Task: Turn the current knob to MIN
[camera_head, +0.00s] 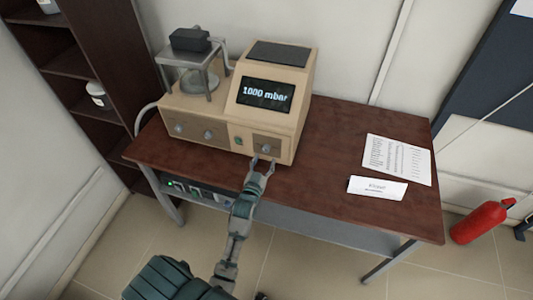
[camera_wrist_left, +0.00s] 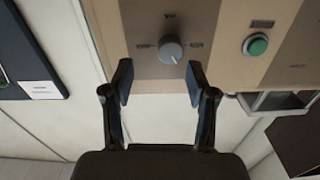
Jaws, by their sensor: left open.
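The current knob appears to be the grey round knob (camera_wrist_left: 171,50) on a brown panel in the left wrist view, with small labels around it too blurred to read. In the head view this knob (camera_head: 266,148) sits at the lower right of the beige device's front (camera_head: 266,121). My left gripper (camera_head: 262,161) is open just in front of it. In the wrist view the two fingers (camera_wrist_left: 159,82) stand apart, with the knob beyond the tips and nearer the right finger. No contact shows. My right gripper is not in view.
A green button (camera_wrist_left: 256,44) is beside the knob panel. The device's display (camera_head: 265,94) reads 1000 mbar. More knobs (camera_head: 208,134) are on the left front. Papers (camera_head: 397,158) and a white card (camera_head: 377,188) lie on the brown table (camera_head: 325,193). A fire extinguisher (camera_head: 480,222) stands right.

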